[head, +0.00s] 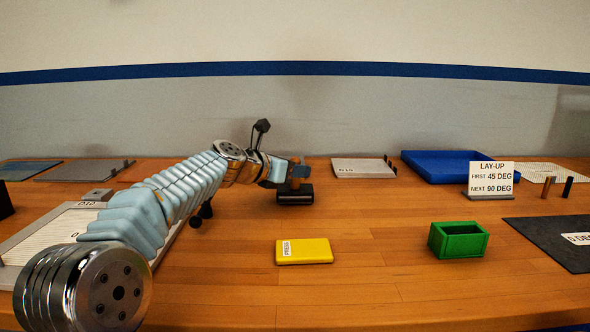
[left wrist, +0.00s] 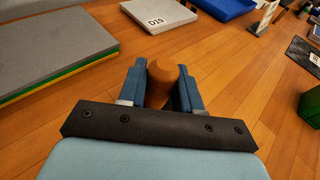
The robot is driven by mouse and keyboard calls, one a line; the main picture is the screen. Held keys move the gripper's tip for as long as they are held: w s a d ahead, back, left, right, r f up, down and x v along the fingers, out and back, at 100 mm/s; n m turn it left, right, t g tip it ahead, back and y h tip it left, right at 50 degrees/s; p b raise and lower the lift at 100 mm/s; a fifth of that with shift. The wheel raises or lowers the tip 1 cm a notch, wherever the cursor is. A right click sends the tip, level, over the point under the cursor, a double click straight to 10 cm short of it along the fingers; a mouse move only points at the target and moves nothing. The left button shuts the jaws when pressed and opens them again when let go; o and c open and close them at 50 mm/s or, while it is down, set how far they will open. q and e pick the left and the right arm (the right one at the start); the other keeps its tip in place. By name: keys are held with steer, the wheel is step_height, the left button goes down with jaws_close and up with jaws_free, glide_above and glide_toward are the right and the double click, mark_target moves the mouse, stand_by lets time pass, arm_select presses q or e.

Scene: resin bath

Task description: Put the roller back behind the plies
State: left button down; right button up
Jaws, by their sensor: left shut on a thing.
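The roller has a black drum (head: 295,194) and an orange-brown handle that shows as a round knob (left wrist: 162,80) in the left wrist view. My left gripper (head: 294,174) is shut on this handle, with a blue finger on each side. The drum hangs at or just above the table; I cannot tell whether it touches. The drum is hidden in the left wrist view. A dark ply (head: 555,238) with a "DEG" label lies at the right. A white mesh ply (head: 528,171) lies behind it. A pale ribbed sheet (head: 45,235) lies at the left, partly hidden by my arm.
A yellow block (head: 304,251) and a green open box (head: 459,240) stand in front. A lay-up sign (head: 491,177), two short pegs (head: 547,187), a blue tray (head: 430,165) and a grey D19 plate (head: 358,168) are behind. The middle right of the table is clear.

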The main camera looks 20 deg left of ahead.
arm_select(q)
steer(key=c, duration=0.8)
jaws_free()
steer(key=shift+f, duration=0.1)
steer(key=shift+s+a+r, duration=0.15)
steer(key=shift+s+r, duration=0.1)
steer(key=v, duration=1.1)
steer(key=shift+s+a, duration=0.15)
steer(key=shift+s, duration=0.05)
